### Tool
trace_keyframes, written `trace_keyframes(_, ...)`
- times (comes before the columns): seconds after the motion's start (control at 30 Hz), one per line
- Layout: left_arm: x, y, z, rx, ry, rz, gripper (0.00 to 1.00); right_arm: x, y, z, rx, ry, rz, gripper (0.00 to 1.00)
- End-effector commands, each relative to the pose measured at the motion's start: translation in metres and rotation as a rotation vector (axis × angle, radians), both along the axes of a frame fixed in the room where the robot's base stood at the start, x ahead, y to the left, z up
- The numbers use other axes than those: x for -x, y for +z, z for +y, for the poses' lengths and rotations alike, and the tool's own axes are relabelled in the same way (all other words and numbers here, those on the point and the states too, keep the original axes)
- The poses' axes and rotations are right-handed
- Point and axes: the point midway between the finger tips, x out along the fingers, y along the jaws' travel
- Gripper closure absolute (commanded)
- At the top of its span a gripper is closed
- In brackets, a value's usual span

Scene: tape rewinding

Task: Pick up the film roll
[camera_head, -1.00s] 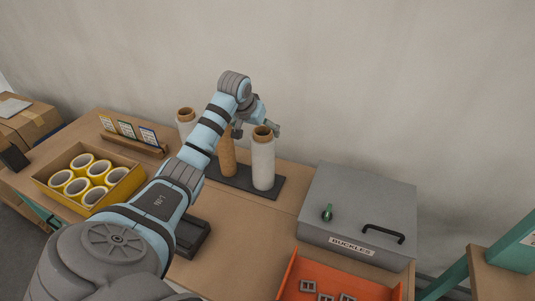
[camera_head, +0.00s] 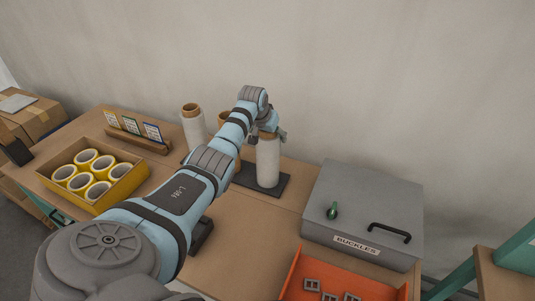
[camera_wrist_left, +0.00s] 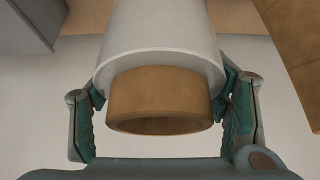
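The white film roll (camera_head: 268,164) with a brown core stands upright on a dark base plate (camera_head: 276,190) on the table. In the left wrist view the film roll (camera_wrist_left: 165,50) fills the middle, its core end facing the camera. My left gripper (camera_wrist_left: 163,90) has its green-padded fingers spread, one on each side of the roll's end. The finger tips are close to the white film; contact is not clear. In the head view my left gripper (camera_head: 268,136) is at the roll's top, partly hidden by its own arm. My right gripper is out of view.
Another white roll (camera_head: 194,130) and a brown roll (camera_head: 225,118), mostly behind my arm, stand to the left. A grey buckles case (camera_head: 363,205) and an orange tray (camera_head: 335,274) are at right.

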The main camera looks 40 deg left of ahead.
Motion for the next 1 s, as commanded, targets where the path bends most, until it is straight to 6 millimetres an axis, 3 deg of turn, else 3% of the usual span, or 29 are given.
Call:
trace_keyframes(0.03, 0.000, 0.000, 0.000, 0.000, 0.000, 0.001, 0.46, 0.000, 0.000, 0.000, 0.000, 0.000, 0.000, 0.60)
trace_keyframes(0.33, 0.000, 0.001, 0.000, -0.001, 0.000, -0.002, 0.92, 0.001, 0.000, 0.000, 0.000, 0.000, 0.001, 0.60)
trace_keyframes(0.57, 0.000, 0.002, 0.000, -0.001, 0.000, -0.002, 0.92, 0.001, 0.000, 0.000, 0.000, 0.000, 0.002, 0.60)
trace_keyframes(0.73, -0.001, 0.015, 0.000, -0.001, 0.000, -0.003, 0.92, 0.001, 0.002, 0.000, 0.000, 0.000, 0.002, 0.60)
trace_keyframes(0.87, -0.001, 0.042, 0.001, -0.002, 0.000, -0.007, 0.92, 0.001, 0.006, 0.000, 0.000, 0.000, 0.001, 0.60)
trace_keyframes(1.0, -0.002, 0.087, 0.001, -0.002, 0.000, -0.010, 0.92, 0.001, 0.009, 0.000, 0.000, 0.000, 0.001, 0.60)
